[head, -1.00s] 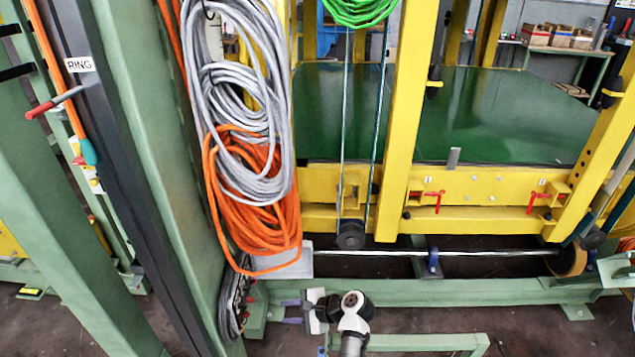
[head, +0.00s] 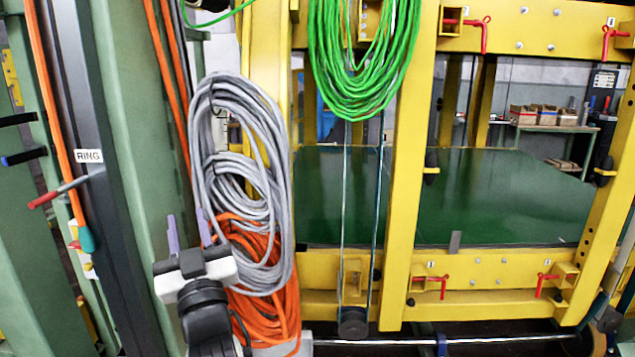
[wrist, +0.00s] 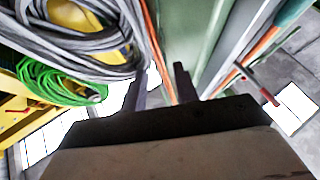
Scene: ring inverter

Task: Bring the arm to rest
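My gripper (head: 187,222) points upward at the lower left of the head view, in front of the green column and the hanging cables. Its two purple-grey fingers stand apart with nothing between them. In the wrist view the fingers of my gripper (wrist: 160,82) also stand apart and empty, dark against the background. My arm comes up from the bottom of the head view below the gripper. Its lower links are out of view.
Grey cable coils (head: 245,140) and orange cable coils (head: 265,310) hang close by, partly behind my gripper. A green column (head: 145,190) stands left of it. Green cable (head: 365,75) hangs on the yellow frame (head: 400,190). A red-tipped lever (head: 60,190) sticks out at the left.

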